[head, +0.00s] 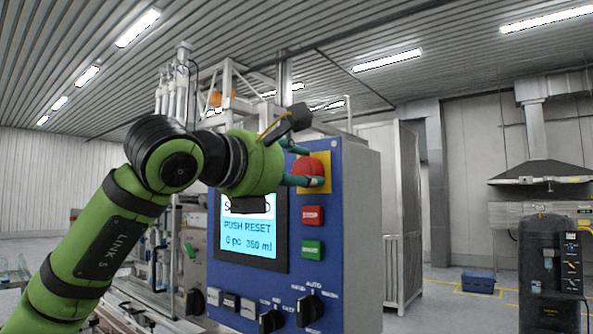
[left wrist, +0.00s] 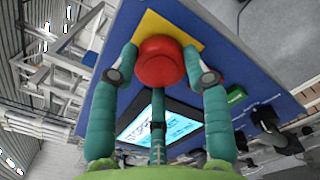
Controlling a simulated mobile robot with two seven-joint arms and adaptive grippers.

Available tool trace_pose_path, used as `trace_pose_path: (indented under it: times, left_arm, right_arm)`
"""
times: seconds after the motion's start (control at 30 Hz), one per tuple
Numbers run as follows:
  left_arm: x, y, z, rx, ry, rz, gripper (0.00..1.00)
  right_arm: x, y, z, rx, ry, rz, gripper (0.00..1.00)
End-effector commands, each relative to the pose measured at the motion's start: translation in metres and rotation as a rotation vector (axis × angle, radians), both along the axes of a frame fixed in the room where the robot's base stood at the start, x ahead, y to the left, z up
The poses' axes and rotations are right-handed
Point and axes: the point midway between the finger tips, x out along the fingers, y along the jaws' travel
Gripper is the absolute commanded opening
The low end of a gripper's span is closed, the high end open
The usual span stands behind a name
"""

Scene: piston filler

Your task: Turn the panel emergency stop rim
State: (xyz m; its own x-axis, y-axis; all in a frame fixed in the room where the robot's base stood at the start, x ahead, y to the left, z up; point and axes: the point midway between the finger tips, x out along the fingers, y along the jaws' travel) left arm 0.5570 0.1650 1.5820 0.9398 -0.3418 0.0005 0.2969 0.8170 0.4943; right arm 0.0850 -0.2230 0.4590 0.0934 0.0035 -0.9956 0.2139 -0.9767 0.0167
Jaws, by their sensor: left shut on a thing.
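The red emergency stop (head: 308,169) sits on a yellow plate (head: 325,158) at the top right of the blue control panel (head: 345,200). In the left wrist view the round red emergency stop (left wrist: 160,60) is between my fingers, with the yellow plate (left wrist: 150,26) behind it. My left gripper (head: 302,166) is shut on the emergency stop rim, its teal fingers on either side of it. The left gripper also shows in the left wrist view (left wrist: 160,62). Part of the rim is hidden by the fingers. My right gripper is not in view.
Below the emergency stop are a red stop button (head: 312,215) and a green button (head: 311,249). A lit screen (head: 248,240) reads "PUSH RESET". Black rotary knobs (head: 308,309) are lower on the panel. A blue crate (head: 478,282) stands on the floor at right.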

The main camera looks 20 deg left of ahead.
Motion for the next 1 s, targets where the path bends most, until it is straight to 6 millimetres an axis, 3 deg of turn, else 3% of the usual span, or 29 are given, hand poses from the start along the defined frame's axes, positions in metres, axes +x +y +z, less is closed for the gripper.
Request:
trace_pose_path:
  times: [0.03, 0.1, 0.53, 1.0]
  left_arm:
    - [0.000, 0.000, 0.000, 0.003, -0.001, 0.001, 0.51]
    - [0.000, 0.000, 0.000, 0.003, -0.001, 0.001, 0.72]
    - [-0.006, 0.003, 0.001, 0.000, -0.002, 0.001, 0.72]
    - [-0.091, 0.034, 0.000, 0.001, -0.003, 0.002, 0.72]
  right_arm:
    - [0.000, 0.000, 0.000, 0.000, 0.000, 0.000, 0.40]
    - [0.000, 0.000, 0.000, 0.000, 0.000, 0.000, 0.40]
    - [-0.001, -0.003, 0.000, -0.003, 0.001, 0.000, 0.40]
    - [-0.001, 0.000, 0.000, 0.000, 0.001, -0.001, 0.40]
